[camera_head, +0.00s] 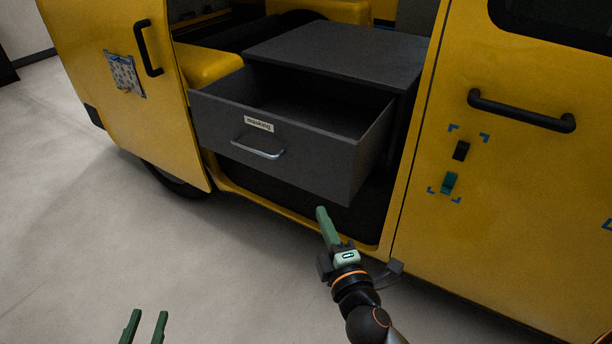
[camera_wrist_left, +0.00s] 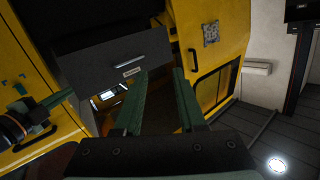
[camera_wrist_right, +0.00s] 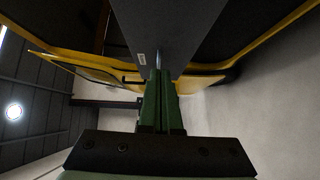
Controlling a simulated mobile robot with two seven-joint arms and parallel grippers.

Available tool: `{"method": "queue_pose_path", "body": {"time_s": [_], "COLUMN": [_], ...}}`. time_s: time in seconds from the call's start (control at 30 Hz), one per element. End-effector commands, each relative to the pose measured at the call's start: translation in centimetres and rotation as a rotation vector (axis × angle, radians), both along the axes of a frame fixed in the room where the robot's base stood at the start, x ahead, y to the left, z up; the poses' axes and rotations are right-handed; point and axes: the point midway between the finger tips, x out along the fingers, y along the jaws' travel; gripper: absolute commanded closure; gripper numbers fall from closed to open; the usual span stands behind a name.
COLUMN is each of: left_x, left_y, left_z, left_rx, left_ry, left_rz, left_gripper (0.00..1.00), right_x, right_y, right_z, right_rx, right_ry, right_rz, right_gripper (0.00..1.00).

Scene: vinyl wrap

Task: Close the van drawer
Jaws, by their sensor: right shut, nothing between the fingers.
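The dark grey drawer (camera_head: 310,168) stands pulled out from a grey cabinet (camera_head: 340,50) in the yellow van's side opening. Its front has a label (camera_head: 259,124) and a metal handle (camera_head: 258,150). The drawer front also shows in the left wrist view (camera_wrist_left: 150,48) and the right wrist view (camera_wrist_right: 180,30). My right gripper (camera_head: 321,212) is shut and empty, below the drawer front's right part in the head view. Its fingertips (camera_wrist_right: 160,72) appear close to the drawer front; contact cannot be told. My left gripper (camera_head: 146,314) is open and empty, low and well away from the drawer.
The yellow van door (camera_head: 130,90) with a black handle (camera_head: 148,48) stands left of the drawer. A yellow side panel (camera_head: 500,200) with a black handle (camera_head: 521,110) is on the right. The grey floor (camera_head: 110,220) in front is clear.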

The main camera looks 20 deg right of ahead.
Motion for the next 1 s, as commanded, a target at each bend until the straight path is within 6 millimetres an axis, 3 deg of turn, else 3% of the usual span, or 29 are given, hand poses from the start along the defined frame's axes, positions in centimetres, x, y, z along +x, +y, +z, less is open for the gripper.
{"method": "queue_pose_path", "body": {"time_s": [0.27,0.57,0.83,1.0], "left_x": [-0.2,-0.4,-0.1,0.0], "left_y": [0.4,0.4,0.3,0.3], "left_z": [0.1,-0.7,0.9,1.2], "left_rx": [-0.056,-0.053,-0.054,-0.052], "left_ry": [0.014,0.045,-0.023,-0.037], "left_rz": [0.015,0.018,0.01,0.009], "left_gripper": [0.6,0.6,0.6,0.6], "right_x": [1.0,5.8,10.4,11.8], "right_y": [-0.6,-1.2,-1.8,-3.9], "right_z": [-0.2,-0.1,-0.1,-0.2], "right_rx": [-0.048,-0.047,-0.045,-0.048], "right_ry": [0.011,0.009,0.01,0.012], "right_rz": [-0.033,-0.032,-0.032,-0.033], "right_gripper": [1.0,1.0,1.0,1.0]}}
